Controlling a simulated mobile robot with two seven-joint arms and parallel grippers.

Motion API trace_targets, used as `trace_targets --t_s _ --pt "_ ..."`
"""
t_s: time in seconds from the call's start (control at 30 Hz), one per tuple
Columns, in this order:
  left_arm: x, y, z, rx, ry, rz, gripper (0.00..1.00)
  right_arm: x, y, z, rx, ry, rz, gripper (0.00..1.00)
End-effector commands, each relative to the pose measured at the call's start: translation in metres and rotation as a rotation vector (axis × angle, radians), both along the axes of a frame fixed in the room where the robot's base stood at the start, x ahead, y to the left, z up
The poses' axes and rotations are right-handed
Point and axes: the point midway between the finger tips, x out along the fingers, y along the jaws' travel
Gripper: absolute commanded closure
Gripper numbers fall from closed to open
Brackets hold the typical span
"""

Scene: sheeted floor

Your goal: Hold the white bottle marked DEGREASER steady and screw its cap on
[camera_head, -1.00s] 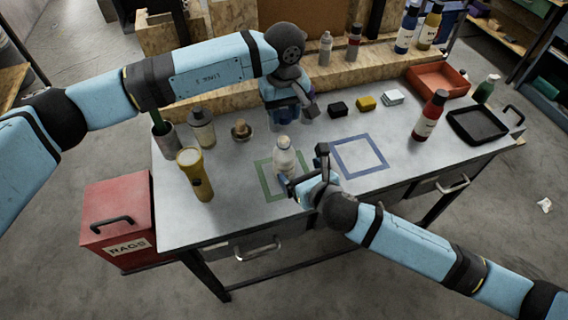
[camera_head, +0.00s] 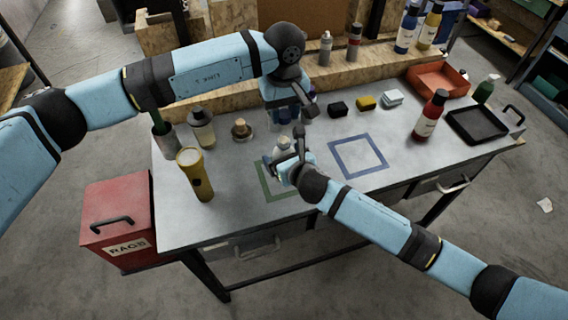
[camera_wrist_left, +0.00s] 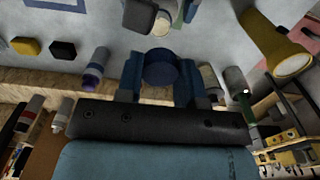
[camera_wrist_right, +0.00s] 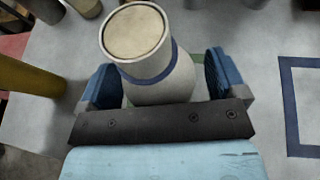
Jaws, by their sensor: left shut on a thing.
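The white bottle (camera_head: 283,150) stands upright on the bench at the green square outline, partly hidden by my right gripper (camera_head: 286,145). In the right wrist view the bottle (camera_wrist_right: 160,80) has a round tan top and a blue band round its neck. The blue fingers stand on either side of it, with a gap visible, so the gripper looks open. The DEGREASER lettering is not readable. My left gripper (camera_head: 285,118) is above and behind the bottle. In the left wrist view it is shut on a round blue cap (camera_wrist_left: 161,68), held apart from the bottle.
A yellow flashlight (camera_head: 195,173), a grey bottle (camera_head: 202,128) and a brass-coloured knobbed item (camera_head: 241,129) stand at the left. Black, yellow and white blocks (camera_head: 366,103) lie behind. A red bottle (camera_head: 430,115) and black tray (camera_head: 478,124) are at the right. The blue square (camera_head: 359,156) is empty.

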Motion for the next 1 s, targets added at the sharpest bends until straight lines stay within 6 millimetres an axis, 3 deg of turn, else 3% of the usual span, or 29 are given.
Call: trace_targets --t_s 0.03,0.3,0.47,0.77,1.0 --pt "0.0 0.0 0.0 0.0 0.0 0.0 0.87 0.0 0.0 0.0 0.0 0.0 0.0 0.21" --pt "0.0 0.0 0.0 0.0 0.0 0.0 0.87 0.0 0.0 0.0 0.0 0.0 0.0 0.81" --pt "0.0 0.0 -0.007 0.0 0.001 0.001 0.87 0.0 0.0 0.0 0.0 0.0 0.0 0.81" --pt "-0.001 0.0 -0.048 0.001 0.0 0.001 0.87 0.0 0.0 0.0 0.0 0.001 0.0 0.81" --pt "-0.001 0.0 -0.05 0.0 -0.001 0.0 0.87 0.0 0.0 0.0 0.0 0.001 0.0 0.81"
